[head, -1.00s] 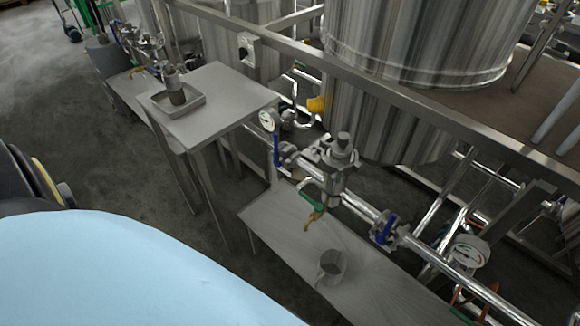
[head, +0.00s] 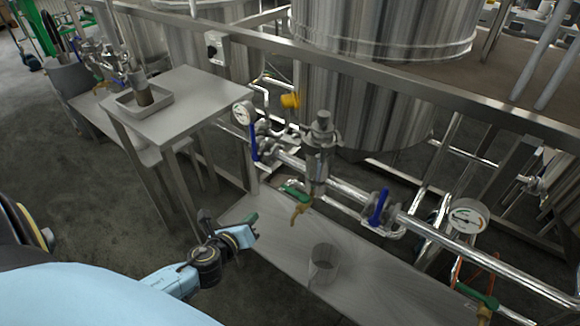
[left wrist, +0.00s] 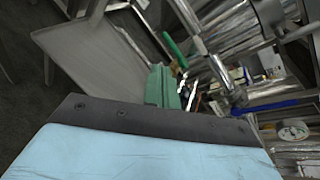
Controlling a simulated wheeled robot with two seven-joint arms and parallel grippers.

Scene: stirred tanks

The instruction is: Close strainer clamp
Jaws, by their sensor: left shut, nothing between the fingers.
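The strainer (head: 318,150) is an upright steel body with a capped top on the pipe line, right of centre in the head view. Its clamp is too small for me to tell whether it stands open or closed. My left gripper (head: 250,222), with green fingers, is shut and empty. It is apart from the strainer, lower and to its left, by the left end of the low bench. In the left wrist view the green fingers (left wrist: 162,86) point towards the pipework. My right gripper is in neither view.
A low steel bench (head: 375,262) holds a clear beaker (head: 323,264) under the pipe. Blue valve handles (head: 378,207), a green-handled tap (head: 298,196) and a gauge (head: 242,115) stick out nearby. A taller table (head: 190,105) with a tray (head: 125,103) stands left.

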